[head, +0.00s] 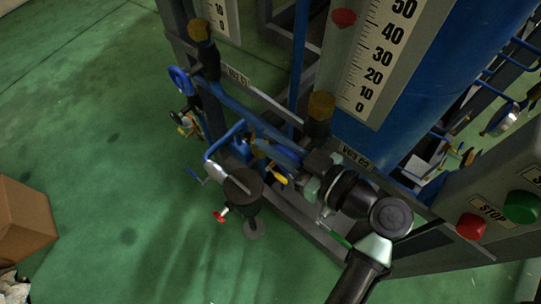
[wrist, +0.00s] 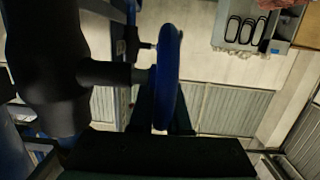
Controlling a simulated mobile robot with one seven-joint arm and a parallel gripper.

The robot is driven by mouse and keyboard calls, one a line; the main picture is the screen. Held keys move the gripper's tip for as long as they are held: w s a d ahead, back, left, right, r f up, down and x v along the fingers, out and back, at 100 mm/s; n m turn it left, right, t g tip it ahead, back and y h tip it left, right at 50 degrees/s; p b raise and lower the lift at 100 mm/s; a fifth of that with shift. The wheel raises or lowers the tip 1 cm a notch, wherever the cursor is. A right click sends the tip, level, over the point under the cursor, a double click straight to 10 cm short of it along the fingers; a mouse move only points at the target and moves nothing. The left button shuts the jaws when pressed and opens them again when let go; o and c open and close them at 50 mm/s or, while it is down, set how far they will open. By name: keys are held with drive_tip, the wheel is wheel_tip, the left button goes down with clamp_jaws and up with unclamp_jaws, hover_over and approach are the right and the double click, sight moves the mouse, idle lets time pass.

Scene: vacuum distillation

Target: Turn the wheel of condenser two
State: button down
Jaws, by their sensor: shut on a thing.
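The blue wheel (head: 275,151) of condenser two is beside the dark pipe below the label reading about "VCS C2" (head: 357,157). In the wrist view the wheel (wrist: 168,60) shows nearly edge-on, upright, joined to a dark stem (wrist: 108,73) on its left. My gripper (head: 294,160) reaches it from the right in the head view and is shut on its rim. In the wrist view, the fingers of my gripper (wrist: 165,118) straddle the rim's near edge. The hand hides part of the wheel in the head view.
Another blue wheel (head: 179,79) sits at the upper left. A red-handled valve (head: 220,215) and pipes crowd the area below. Red (head: 471,226) and green (head: 521,207) buttons are at the right. A cardboard box (head: 22,222) stands left; green floor between is clear.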

sight(284, 148)
drive_tip(key=t+y+b, duration=0.1)
drive_tip(key=b, duration=0.2)
drive_tip(key=y+b, duration=0.1)
drive_tip(key=b, duration=0.3)
drive_tip(key=shift+s+d+f+t, duration=0.15)
drive_tip(key=shift+s+d+t, duration=0.1)
drive_tip(key=shift+t, duration=0.15)
drive_tip(key=y+b, duration=0.1)
drive_tip(key=b, duration=0.1)
drive_tip(key=t+y+b, duration=0.1)
drive_tip(key=b, duration=0.2)
drive_tip(key=y+b, duration=0.1)
drive_tip(key=b, duration=0.2)
drive_tip(key=shift+s+d+r+t, duration=0.25)
drive_tip(key=shift+d+r+t, duration=0.1)
drive_tip(key=shift+r+t, duration=0.05)
drive_tip(key=b, duration=0.2)
drive_tip(key=t+y+b, duration=0.1)
drive_tip(key=b, duration=0.2)
drive_tip(key=shift+s+d+r, duration=0.15)
drive_tip(key=shift+d+r, duration=0.05)
drive_tip(key=shift+r, duration=0.15)
drive_tip(key=shift+r+y+b, duration=0.15)
drive_tip(key=shift+y+b, duration=0.15)
drive_tip(key=shift+b, duration=0.35)
drive_tip(key=shift+d+r, duration=0.1)
drive_tip(key=shift+r, duration=0.1)
drive_tip(key=c, duration=0.9)
unclamp_jaws()
drive_tip(key=shift+s, duration=0.1)
